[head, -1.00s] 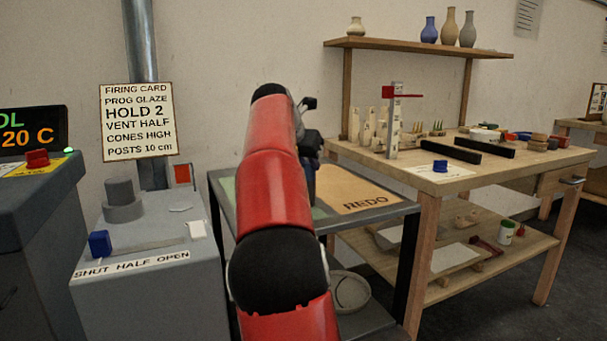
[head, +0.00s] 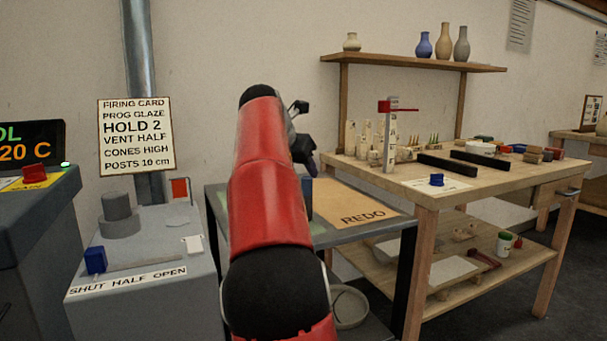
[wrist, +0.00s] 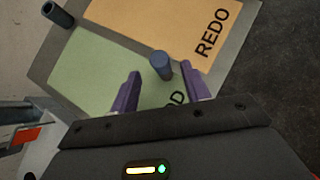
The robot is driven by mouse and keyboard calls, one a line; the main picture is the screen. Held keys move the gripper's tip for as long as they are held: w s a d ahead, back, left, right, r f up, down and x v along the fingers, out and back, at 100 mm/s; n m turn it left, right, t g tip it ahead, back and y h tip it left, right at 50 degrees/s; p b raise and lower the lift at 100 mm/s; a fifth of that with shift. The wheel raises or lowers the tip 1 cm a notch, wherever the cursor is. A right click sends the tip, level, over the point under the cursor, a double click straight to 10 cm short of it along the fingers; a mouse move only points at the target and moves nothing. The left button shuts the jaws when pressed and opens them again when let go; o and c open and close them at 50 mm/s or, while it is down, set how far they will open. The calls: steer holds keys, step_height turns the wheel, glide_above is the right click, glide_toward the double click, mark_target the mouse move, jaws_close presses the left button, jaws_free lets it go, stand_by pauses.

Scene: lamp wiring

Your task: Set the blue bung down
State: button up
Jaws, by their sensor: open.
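The blue bung, a blue-grey cylinder (wrist: 161,68), is in the middle of the wrist view, by the border of the green and orange areas. My gripper (wrist: 160,72) is open, with one purple finger on each side of the bung and a visible gap at the left finger. I cannot tell whether the right finger touches it. The green area (wrist: 95,75) and the orange area (wrist: 185,20) marked REDO lie on a grey table top; the orange area also shows in the head view (head: 345,198). In the head view my arm hides most of the gripper.
A second dark blue-grey cylinder (wrist: 58,14) stands at the green area's far left corner. A grey cabinet (head: 140,255) with a blue block (head: 95,260) is left of the table. A wooden workbench (head: 490,190) with tools is to the right. Much of the orange area is clear.

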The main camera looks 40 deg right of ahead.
steer(key=p+v, duration=0.1)
steer(key=v, duration=0.7)
steer(key=s+a+f+m+t+y, duration=0.1)
steer(key=s+a+f+m+y, duration=0.3)
steer(key=s+a+f+m, duration=0.7)
steer(key=s+a+f+m+y, duration=0.4)
steer(key=s+a+f+m, duration=0.8)
steer(key=f, duration=0.7)
steer(key=s+a, duration=0.1)
steer(key=a, duration=0.1)
steer(key=shift+s+a+t, duration=0.4)
